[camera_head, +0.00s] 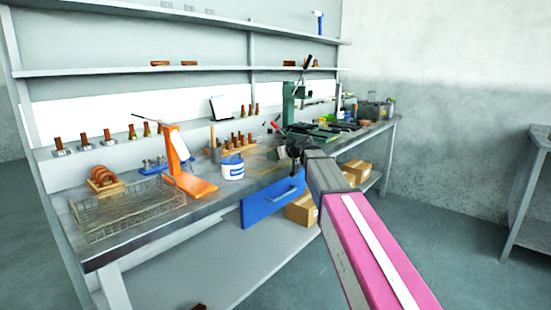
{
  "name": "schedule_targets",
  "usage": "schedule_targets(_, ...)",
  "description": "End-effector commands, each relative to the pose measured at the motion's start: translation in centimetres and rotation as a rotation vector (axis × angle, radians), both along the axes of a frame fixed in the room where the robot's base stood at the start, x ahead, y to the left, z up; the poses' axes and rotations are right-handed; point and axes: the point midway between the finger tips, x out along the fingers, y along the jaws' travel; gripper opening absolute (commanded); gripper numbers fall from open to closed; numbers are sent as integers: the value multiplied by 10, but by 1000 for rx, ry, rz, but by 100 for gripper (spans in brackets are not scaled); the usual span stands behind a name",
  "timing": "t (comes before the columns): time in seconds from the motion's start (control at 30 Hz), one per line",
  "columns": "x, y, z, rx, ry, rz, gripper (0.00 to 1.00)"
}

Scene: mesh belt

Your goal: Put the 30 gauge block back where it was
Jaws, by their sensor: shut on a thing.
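My arm reaches from the lower right to the bench. My gripper (285,151), small and dark at its far end, is over the bench's front part, right of the white-and-blue tub. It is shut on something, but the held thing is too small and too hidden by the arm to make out. Several brown-topped pieces (241,138) stand in a wooden rack (238,151) at the back of the bench, left of my gripper. No number can be read on them, so I cannot tell which is the 30 gauge block.
The white-and-blue tub (232,168), orange stand (176,160) and wire basket (125,208) fill the bench's left. A green press (291,103) stands behind my gripper. A blue drawer front (268,202) hangs below the bench edge. Cardboard boxes (301,210) sit on the lower shelf.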

Motion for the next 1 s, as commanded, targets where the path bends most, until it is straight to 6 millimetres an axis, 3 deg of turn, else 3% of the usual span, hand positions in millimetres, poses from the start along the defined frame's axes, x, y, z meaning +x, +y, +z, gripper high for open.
schedule_targets(0.1,0,0,-11,1,0,0,0)
schedule_targets(0.47,0,0,-15,0,0,0,0)
schedule_targets(0.5,0,0,-14,0,0,0,38)
schedule_targets(0.53,0,0,-14,0,0,0,48)
schedule_targets(0.9,0,0,-11,-1,-1,0,51)
schedule_targets(1.0,-7,-8,-8,0,0,-1,51)
